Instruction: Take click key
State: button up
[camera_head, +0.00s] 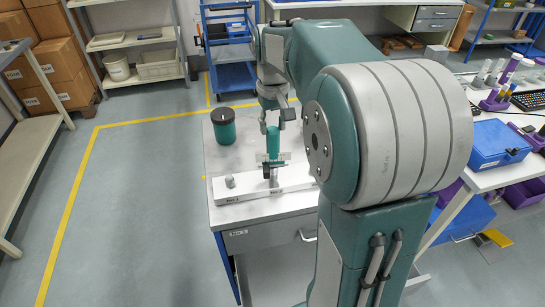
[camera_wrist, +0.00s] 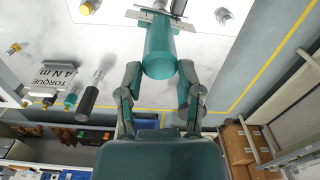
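The click key is most likely the upright tool with a teal cylindrical handle (camera_head: 273,143), standing in a white holder (camera_head: 240,188) on the small table. In the wrist view, its handle (camera_wrist: 160,52) points toward my gripper (camera_wrist: 160,78). The two fingers are spread, one on each side of the handle's near end, with narrow gaps that look clear of it. In the head view, my gripper (camera_head: 277,116) hangs over the handle's top. The tool's lower part is partly hidden by the holder's bracket. A "TORQUE 4 N m" label (camera_wrist: 52,78) shows at the left of the wrist view.
A dark-lidded teal jar (camera_head: 223,128) stands on the table behind the holder. A small knob (camera_head: 230,181) sits at the holder's left end. Other tools, including a black-handled one (camera_wrist: 87,104), show left in the wrist view. A blue box (camera_head: 497,144) lies on the right bench.

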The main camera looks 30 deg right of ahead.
jog(key=shift+d, duration=0.1)
grip_shut()
jog(key=shift+o, duration=1.9)
grip_release()
grip_shut()
jog(key=shift+r, duration=1.5)
jog(key=shift+r, duration=2)
